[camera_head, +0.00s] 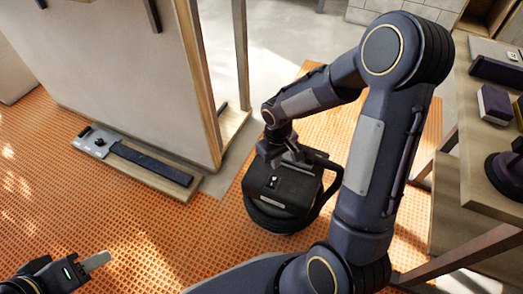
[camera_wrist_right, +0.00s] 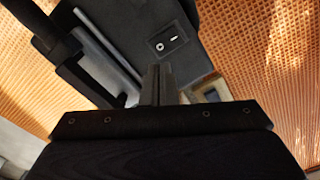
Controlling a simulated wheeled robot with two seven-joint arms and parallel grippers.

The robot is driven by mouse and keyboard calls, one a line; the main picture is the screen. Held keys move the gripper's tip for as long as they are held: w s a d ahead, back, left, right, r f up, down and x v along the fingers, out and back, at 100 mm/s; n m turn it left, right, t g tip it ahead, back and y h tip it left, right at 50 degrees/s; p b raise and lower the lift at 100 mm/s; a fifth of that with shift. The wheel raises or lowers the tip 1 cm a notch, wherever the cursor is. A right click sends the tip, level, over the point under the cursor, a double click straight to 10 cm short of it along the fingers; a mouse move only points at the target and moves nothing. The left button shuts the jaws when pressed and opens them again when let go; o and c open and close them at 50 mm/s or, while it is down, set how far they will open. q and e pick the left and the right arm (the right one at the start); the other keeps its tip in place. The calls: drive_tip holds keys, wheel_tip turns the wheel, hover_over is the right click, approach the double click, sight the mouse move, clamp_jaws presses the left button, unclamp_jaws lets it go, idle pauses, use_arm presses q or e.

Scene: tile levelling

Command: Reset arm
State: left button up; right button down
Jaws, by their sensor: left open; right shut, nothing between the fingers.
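My right arm reaches down from the right side of the head view. Its gripper (camera_head: 282,157) is over the top of a black, bucket-shaped machine (camera_head: 285,208) on the orange floor. In the right wrist view the gripper (camera_wrist_right: 158,82) has its fingers together with nothing between them, in front of the machine's dark top (camera_wrist_right: 150,25) and its rocker switch (camera_wrist_right: 170,38). I cannot tell whether the fingertips touch the machine. My left gripper (camera_head: 95,262) is at the lower left of the head view, open and empty, above the orange floor.
A pale wall panel with a wooden edge (camera_head: 203,90) stands at the back left. A long tool with a dark bar (camera_head: 150,163) lies on a board at its foot. A wooden workbench (camera_head: 475,170) with several items is at the right. The orange floor at lower left is clear.

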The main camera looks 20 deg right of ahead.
drive_tip(key=s+a+r+m+t+y, duration=0.2)
drive_tip(key=s+r+t, duration=0.1)
drive_tip(key=s+r, duration=0.55)
drive_tip(key=s+a+r+m+t+y, duration=0.2)
drive_tip(key=s+r+t, duration=0.1)
drive_tip(key=s+r, duration=0.55)
wheel_tip(320, 180, up, 33)
drive_tip(key=p, duration=3.2)
